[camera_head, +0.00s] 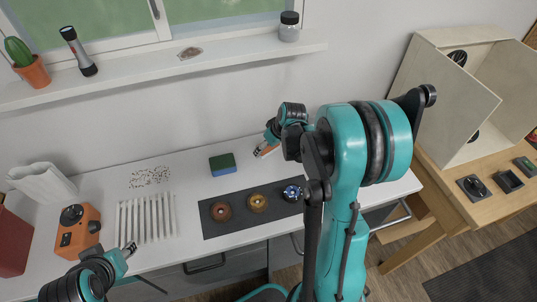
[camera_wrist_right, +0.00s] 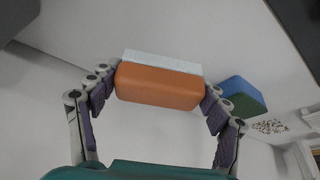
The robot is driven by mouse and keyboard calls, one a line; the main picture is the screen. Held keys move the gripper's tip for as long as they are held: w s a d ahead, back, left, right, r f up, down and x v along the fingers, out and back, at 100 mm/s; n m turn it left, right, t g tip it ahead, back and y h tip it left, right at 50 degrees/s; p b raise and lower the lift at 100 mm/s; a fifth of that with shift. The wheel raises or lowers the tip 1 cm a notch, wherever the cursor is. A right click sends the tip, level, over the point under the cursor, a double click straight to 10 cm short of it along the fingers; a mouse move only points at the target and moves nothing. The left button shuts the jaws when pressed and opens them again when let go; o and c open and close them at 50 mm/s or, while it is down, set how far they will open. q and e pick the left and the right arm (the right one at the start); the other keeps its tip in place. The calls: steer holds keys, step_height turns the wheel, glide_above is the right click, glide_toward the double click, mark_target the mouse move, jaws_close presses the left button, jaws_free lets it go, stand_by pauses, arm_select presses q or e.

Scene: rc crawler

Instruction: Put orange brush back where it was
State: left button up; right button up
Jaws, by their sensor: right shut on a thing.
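The orange brush (camera_wrist_right: 158,86), a block with a pale white layer along its far side, is between the fingertips of my right gripper (camera_wrist_right: 160,88) in the right wrist view. Both fingers touch its ends, so the gripper is shut on it. In the head view a small part of the orange brush (camera_head: 266,150) shows by the right gripper (camera_head: 264,147), over the back right of the white table; my arm hides much around it. My left gripper (camera_head: 130,254) is at the table's front left, away from the brush; its finger opening is unclear.
A green and blue sponge (camera_head: 222,164) lies left of the brush. A dark mat (camera_head: 231,224) holds three round parts. White strips (camera_head: 146,218), dark specks (camera_head: 150,177) and an orange device (camera_head: 78,231) are further left. The table behind the mat is mostly clear.

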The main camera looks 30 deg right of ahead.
mark_target(271, 151)
step_height(271, 151, down, 4)
steer(key=shift+r+b, duration=0.1)
steer(key=shift+b, duration=0.6)
steer(key=o, duration=1.6)
steer(key=shift+c, duration=0.2)
